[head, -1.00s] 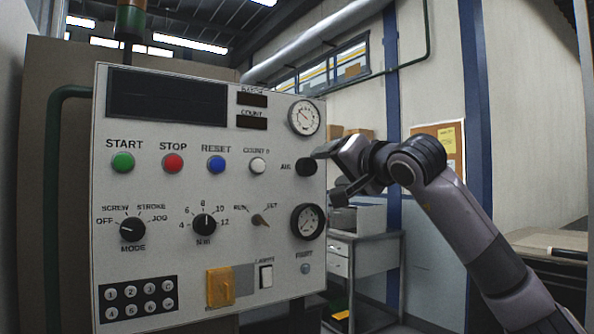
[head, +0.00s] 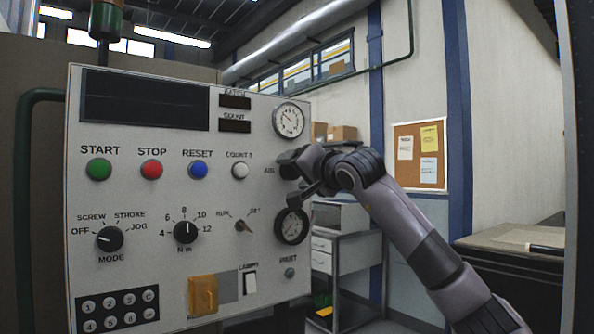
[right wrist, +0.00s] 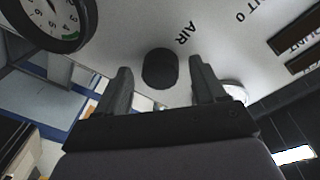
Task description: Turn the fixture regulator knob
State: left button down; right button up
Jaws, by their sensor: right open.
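The black regulator knob marked AIR (head: 289,171) sits on the right side of the grey control panel (head: 150,278), between the upper and lower gauges. My right gripper (head: 297,179) is at the knob, coming from the right, and partly covers it in the head view. In the right wrist view the round knob (right wrist: 160,68) lies ahead between the two fingers, with a gap on each side. The right gripper (right wrist: 160,84) is open and holds nothing. Whether the fingertips reach past the knob's face is hard to tell. My left gripper is not in view.
A gauge (head: 289,121) is above the knob and another gauge (head: 292,226) is below it, close to my fingers. Buttons and a mode selector (head: 110,238) fill the panel's left. A grey cabinet (head: 340,252) stands behind at right.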

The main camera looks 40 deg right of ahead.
jog(key=c, duration=1.1)
jog(key=shift+o, duration=0.2)
jog(key=shift+m, duration=0.3)
